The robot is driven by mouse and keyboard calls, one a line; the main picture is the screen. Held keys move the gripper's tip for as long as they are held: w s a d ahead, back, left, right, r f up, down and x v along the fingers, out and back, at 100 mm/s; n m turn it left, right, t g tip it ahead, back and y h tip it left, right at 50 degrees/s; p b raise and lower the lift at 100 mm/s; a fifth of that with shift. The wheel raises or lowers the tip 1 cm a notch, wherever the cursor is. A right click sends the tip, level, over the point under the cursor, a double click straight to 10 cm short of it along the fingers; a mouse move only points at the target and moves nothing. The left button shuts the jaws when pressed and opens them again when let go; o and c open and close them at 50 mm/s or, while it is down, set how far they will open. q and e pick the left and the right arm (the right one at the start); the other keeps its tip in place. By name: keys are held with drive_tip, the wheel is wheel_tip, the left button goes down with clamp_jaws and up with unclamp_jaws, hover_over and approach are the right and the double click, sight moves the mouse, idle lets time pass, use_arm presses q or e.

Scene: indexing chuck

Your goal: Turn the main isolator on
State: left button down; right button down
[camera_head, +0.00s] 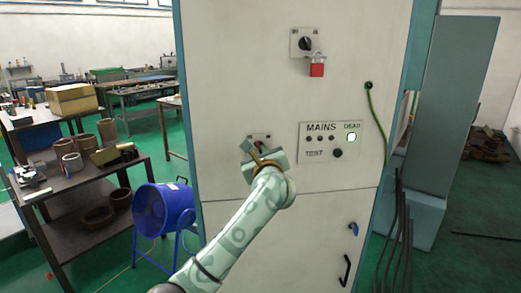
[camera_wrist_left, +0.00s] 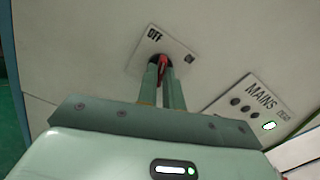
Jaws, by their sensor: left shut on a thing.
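The main isolator is a red handle (camera_wrist_left: 162,66) on a pale plate marked OFF (camera_wrist_left: 183,50) on the cabinet front. In the head view its plate (camera_head: 266,136) shows just above my left gripper. My left gripper (camera_head: 262,150) is at the plate, and in the left wrist view its two fingers (camera_wrist_left: 164,73) are shut on the red handle. The fingers hide part of the handle, so its exact angle is hard to tell. My right gripper is in neither view.
The cabinet (camera_head: 235,85) carries a MAINS panel (camera_head: 330,142) with a lit white DEAD lamp to the right. Above are a black rotary switch (camera_head: 305,43) and a red padlock (camera_head: 316,68). A blue fan (camera_head: 160,208) and a cluttered table (camera_head: 85,185) stand left.

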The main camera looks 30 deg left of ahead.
use_arm(q)
drive_tip(key=m+p, duration=0.6)
drive_tip(key=m, duration=0.1)
drive_tip(key=shift+r+p, duration=0.15)
drive_tip(key=shift+p, duration=0.25)
drive_tip(key=shift+m+p, duration=1.5)
drive_tip(key=shift+m, duration=0.1)
drive_tip(key=shift+f, duration=0.2)
drive_tip(key=c, duration=1.5)
unclamp_jaws()
drive_tip(key=shift+c, duration=0.2)
